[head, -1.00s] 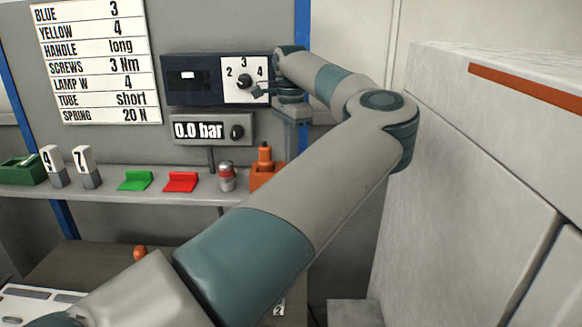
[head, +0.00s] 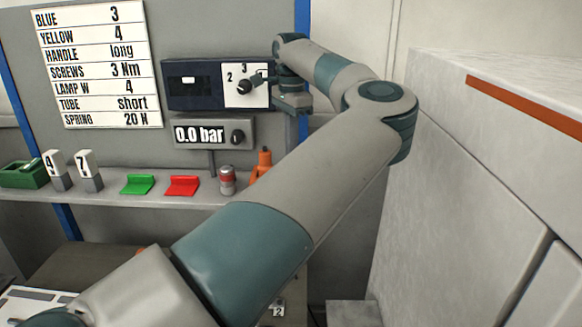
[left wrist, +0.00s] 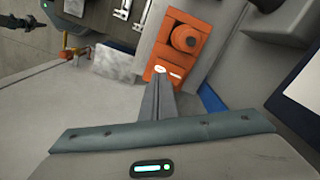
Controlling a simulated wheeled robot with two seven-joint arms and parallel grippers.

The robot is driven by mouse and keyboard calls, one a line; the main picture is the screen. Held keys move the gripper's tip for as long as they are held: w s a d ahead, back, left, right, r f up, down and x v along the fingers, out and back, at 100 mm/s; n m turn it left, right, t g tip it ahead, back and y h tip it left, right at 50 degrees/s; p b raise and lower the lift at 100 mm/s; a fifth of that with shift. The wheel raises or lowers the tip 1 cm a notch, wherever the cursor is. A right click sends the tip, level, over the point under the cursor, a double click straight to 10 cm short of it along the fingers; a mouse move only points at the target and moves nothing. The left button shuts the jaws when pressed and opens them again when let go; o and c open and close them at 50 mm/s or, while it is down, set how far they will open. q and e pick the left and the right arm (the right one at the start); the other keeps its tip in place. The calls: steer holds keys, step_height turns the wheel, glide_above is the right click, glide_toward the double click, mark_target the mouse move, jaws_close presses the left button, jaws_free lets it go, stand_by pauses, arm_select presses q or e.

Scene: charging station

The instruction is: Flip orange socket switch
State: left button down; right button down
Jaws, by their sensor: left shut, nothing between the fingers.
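The orange socket (head: 262,163) stands at the right end of the grey shelf in the head view, its lower part hidden behind my left arm. In the left wrist view the orange socket (left wrist: 172,52) shows a round orange part on top and small pale oval marks near its lower edge. I cannot make out the switch's position. My right gripper is not in view.
The dial panel (head: 217,85) and the 0.0 bar display (head: 200,132) are on the grey wall. The shelf (head: 110,198) carries a red-and-grey cylinder (head: 227,180), a red piece (head: 182,186) and a green piece (head: 138,185). A large pale block (head: 470,190) stands at right.

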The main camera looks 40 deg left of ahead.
arm_select(q)
steer(key=shift+r+p, duration=0.7)
steer(key=shift+r, duration=0.65)
steer(key=shift+f, duration=0.1)
